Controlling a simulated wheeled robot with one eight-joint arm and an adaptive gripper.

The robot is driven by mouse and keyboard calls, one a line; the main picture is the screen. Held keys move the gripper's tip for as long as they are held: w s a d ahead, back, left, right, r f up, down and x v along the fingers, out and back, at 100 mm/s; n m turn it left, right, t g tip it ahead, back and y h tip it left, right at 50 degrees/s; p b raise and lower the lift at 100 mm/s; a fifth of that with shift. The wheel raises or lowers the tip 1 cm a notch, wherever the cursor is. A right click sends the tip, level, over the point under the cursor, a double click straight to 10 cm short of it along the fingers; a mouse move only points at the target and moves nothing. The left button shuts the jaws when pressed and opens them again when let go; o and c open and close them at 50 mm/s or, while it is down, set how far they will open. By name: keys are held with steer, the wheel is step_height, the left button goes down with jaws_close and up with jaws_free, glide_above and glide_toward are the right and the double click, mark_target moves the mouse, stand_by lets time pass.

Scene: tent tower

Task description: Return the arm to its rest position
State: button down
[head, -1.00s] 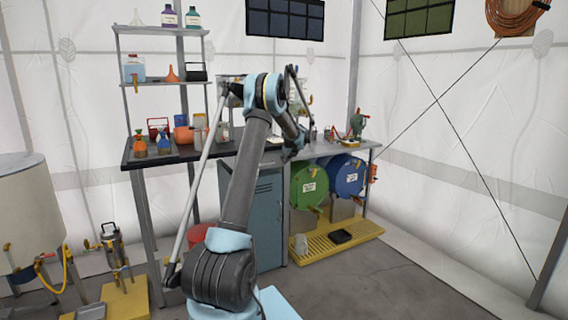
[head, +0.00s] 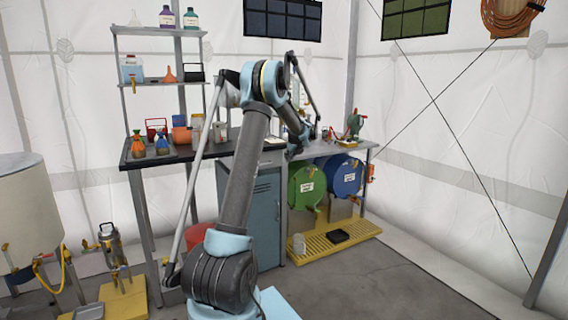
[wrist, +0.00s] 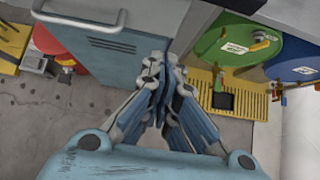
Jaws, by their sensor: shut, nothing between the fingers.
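My gripper (wrist: 161,68) shows in the wrist view with its fingers together and nothing between them. It points down past the front of the grey-blue cabinet (wrist: 114,55), over the grey floor. In the head view my arm rises from the base, bends at a high elbow and comes down in front of the bench. The gripper itself is hard to make out there, at the lower end of the forearm.
A bench (head: 234,148) holds bottles and tools. A green drum (head: 307,187) and a blue drum (head: 345,176) lie above a yellow grated tray (head: 345,238). A white tank (head: 28,215) stands at left. The right-hand floor (head: 400,275) is clear.

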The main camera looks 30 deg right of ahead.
steer(key=shift+v, duration=2.55)
steer(key=s+a+r+n+g+y, duration=0.15)
steer(key=a+n, duration=0.25)
steer(key=a, duration=0.7)
steer(key=s+a+r+n, duration=0.2)
steer(key=a+n, duration=0.3)
steer(key=a, duration=0.6)
steer(key=s+a+r+n+g, duration=0.15)
steer(key=a+n, duration=0.25)
steer(key=a, duration=0.7)
steer(key=s+a+f+n+g, duration=0.1)
steer(key=s+a+n, duration=0.7)
steer(key=s+a, duration=0.6)
steer(key=s+a+f+n+g, duration=0.1)
steer(key=s+a+f+n, duration=0.3)
steer(key=s, duration=0.4)
steer(key=s+a+f+n+g, duration=0.1)
steer(key=s+a+f+n, duration=0.4)
steer(key=s, duration=0.3)
steer(key=s+a+f+n, duration=0.5)
steer(key=s+f+n, duration=0.1)
steer(key=s+n, duration=0.1)
steer(key=shift+s+g+h, duration=0.4)
steer(key=shift+h, duration=0.05)
steer(key=shift+d+f, duration=0.1)
steer(key=shift+f, duration=0.05)
